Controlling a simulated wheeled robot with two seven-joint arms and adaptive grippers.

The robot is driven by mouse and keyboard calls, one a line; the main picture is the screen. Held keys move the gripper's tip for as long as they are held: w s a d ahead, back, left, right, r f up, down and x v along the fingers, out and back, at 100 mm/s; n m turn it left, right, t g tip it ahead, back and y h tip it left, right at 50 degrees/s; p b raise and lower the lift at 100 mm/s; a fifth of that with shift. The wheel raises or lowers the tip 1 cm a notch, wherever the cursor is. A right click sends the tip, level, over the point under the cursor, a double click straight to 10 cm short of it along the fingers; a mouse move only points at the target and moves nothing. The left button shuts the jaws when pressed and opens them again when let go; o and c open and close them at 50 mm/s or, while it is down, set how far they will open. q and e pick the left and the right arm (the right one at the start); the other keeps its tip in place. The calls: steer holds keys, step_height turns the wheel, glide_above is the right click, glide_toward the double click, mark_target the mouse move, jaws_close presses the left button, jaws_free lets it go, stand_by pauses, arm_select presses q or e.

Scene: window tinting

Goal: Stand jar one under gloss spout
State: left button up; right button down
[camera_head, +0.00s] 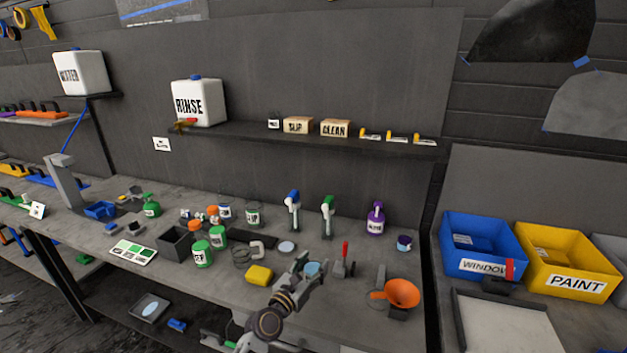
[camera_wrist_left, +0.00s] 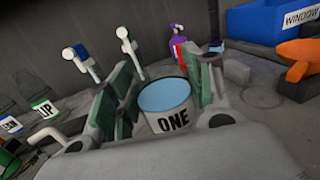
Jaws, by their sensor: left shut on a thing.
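Jar one (camera_wrist_left: 172,121) is a small pale cup marked ONE, with a light blue top surface. It sits upright between the green-padded fingers of my left gripper (camera_wrist_left: 160,98) in the left wrist view. In the head view my left gripper (camera_head: 308,274) is over the front of the bench, shut on jar one (camera_head: 312,268). I cannot tell whether the jar touches the bench. A RINSE jug (camera_head: 197,104) with a small tap (camera_head: 185,124) stands on the shelf. I cannot make out which spout is gloss. My right gripper is not in view.
A yellow sponge (camera_head: 259,275) lies left of my gripper. A red-handled tool (camera_head: 345,261) and an orange funnel (camera_head: 402,293) stand to the right. Blue (camera_head: 484,238) and yellow (camera_head: 570,258) bins are far right.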

arm_select(q)
steer(key=s+a+f+n+t+y, duration=0.1)
steer(key=s+a+f+n+y, duration=0.2)
steer(key=s+a, duration=0.4)
steer(key=s+a+f+n+t+y, duration=0.1)
steer(key=s+a+f+n+y, duration=0.2)
steer(key=a, duration=1.1)
steer(key=s+f+y, duration=0.1)
steer(key=s+y, duration=0.2)
steer(key=s, duration=0.2)
steer(key=shift+a+f+t, duration=0.3)
steer(key=shift+f, duration=0.1)
steer(key=shift+d, duration=0.15)
stand_by(0.8)
